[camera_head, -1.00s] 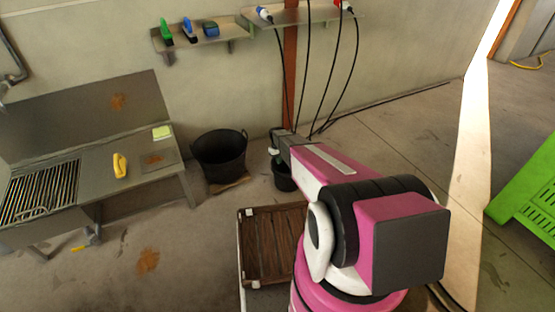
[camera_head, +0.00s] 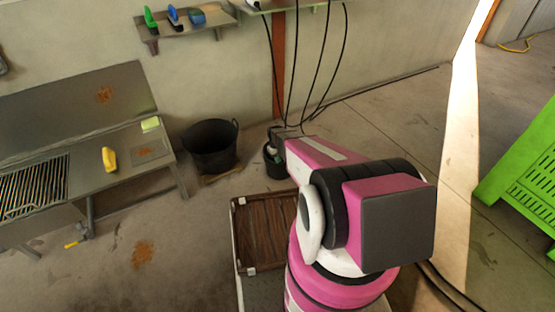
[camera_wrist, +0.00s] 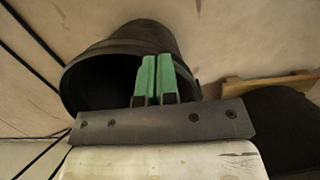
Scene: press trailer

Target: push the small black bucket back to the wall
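The small black bucket (camera_head: 270,174) stands on the floor near the wall, right of a larger black bucket, partly hidden by my arm. In the wrist view the small bucket (camera_wrist: 118,48) fills the upper middle, with its dark mouth facing the camera. My gripper (camera_wrist: 157,62) has green fingers side by side with only a thin line between them, holding nothing. The fingers overlap the bucket's mouth and far inner side; I cannot tell whether they touch it. In the head view my gripper (camera_head: 278,150) is at the bucket's top and mostly hidden.
The larger black bucket (camera_head: 209,148) stands on a wooden board at the left; the board (camera_wrist: 262,84) shows in the wrist view. Cables (camera_head: 293,75) hang down the wall behind the small bucket. A metal bench (camera_head: 125,160) is at left, a brown slatted crate (camera_head: 265,262) in front.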

